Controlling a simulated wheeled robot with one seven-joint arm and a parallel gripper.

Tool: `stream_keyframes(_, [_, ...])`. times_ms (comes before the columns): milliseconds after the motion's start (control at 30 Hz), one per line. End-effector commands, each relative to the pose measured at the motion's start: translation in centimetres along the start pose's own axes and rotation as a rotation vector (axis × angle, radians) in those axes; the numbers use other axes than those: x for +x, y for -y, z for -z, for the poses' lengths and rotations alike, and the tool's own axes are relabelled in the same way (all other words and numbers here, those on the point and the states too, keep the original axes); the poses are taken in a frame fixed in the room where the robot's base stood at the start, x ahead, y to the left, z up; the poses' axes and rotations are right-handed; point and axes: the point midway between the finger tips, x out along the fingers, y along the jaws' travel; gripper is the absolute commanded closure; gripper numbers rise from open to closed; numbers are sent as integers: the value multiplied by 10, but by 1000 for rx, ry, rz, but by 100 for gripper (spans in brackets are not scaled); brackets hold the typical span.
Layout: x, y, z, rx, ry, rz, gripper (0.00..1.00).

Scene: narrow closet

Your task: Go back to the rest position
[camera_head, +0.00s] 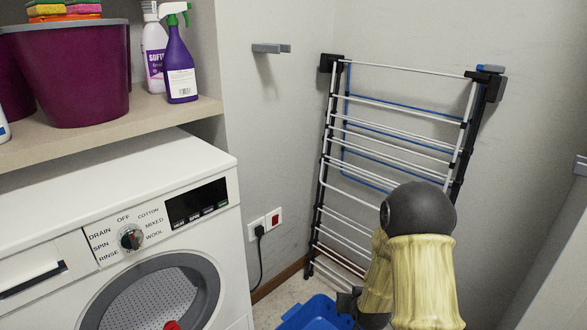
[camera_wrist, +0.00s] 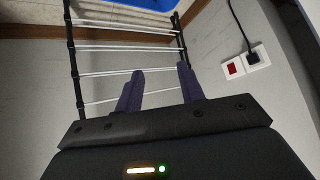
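My gripper (camera_wrist: 160,84) shows in the wrist view with its two dark fingers apart and nothing between them. In that view it points toward the drying rack (camera_wrist: 125,47), whose white bars lie beyond the fingers. In the head view my arm stands at the lower right, in front of the folded drying rack (camera_head: 395,130) on the wall. The fingers cannot be made out clearly in the head view, where the gripper end is low and partly hidden by the arm.
A white washing machine (camera_head: 60,220) stands at the left, under a shelf (camera_head: 150,112) with purple tubs and spray bottles. A blue basin (camera_head: 315,315) is on the floor near my arm. A wall socket (camera_head: 256,229) with a plug and cable is beside the machine. Walls are close.

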Motion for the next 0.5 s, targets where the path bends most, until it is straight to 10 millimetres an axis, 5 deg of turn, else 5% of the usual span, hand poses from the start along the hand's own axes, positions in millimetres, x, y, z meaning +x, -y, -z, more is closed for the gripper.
stream_keyframes(200, [-81,8,20,-52,142,-27,61])
stream_keyframes(500, [-192,13,16,-105,346,-53,61])
